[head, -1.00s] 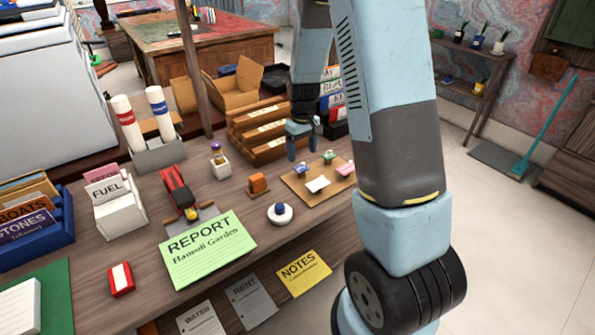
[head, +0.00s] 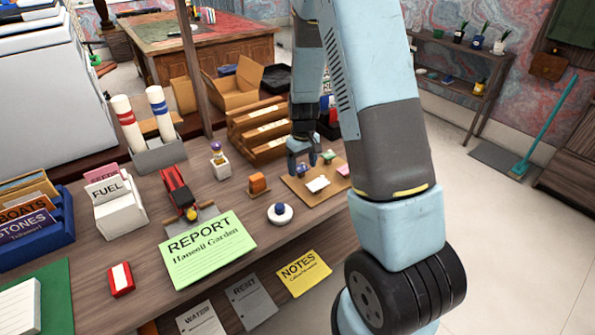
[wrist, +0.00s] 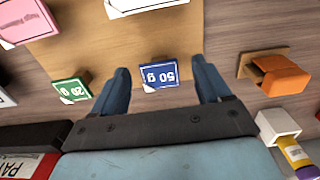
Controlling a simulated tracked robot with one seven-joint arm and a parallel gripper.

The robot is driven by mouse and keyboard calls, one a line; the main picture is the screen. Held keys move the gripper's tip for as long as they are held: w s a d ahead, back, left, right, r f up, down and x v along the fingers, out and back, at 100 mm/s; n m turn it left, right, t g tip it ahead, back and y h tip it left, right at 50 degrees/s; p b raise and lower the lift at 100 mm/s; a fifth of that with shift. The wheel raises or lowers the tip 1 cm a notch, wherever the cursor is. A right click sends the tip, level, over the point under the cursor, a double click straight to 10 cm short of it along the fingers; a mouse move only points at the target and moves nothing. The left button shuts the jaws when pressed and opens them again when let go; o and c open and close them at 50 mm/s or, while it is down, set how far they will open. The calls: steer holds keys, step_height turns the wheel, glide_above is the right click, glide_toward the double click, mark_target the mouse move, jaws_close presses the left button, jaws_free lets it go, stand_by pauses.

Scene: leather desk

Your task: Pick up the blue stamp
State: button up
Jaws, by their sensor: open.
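The blue stamp (wrist: 158,75), its top marked "50 g", sits on a tan board (wrist: 130,45) in the wrist view. It lies between the two fingers of my open gripper (wrist: 161,70), with a gap on both sides. In the head view my gripper (head: 302,165) is over the left back part of the board (head: 296,190), and its fingers largely hide the blue stamp. A green stamp (wrist: 70,90) marked "20 g" is left of my left finger in the wrist view. A pink stamp (wrist: 25,22) is at the upper left.
A white block (head: 317,184) lies on the board. An orange item (wrist: 280,77) and a small white pot (wrist: 278,125) are to the right in the wrist view. Wooden trays (head: 258,135) stand behind my gripper. A round white-and-blue item (head: 280,213) is in front.

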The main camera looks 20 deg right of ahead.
steer(key=shift+f, duration=0.25)
stand_by(0.3)
steer(key=shift+c, duration=0.2)
steer(key=c, duration=1.1)
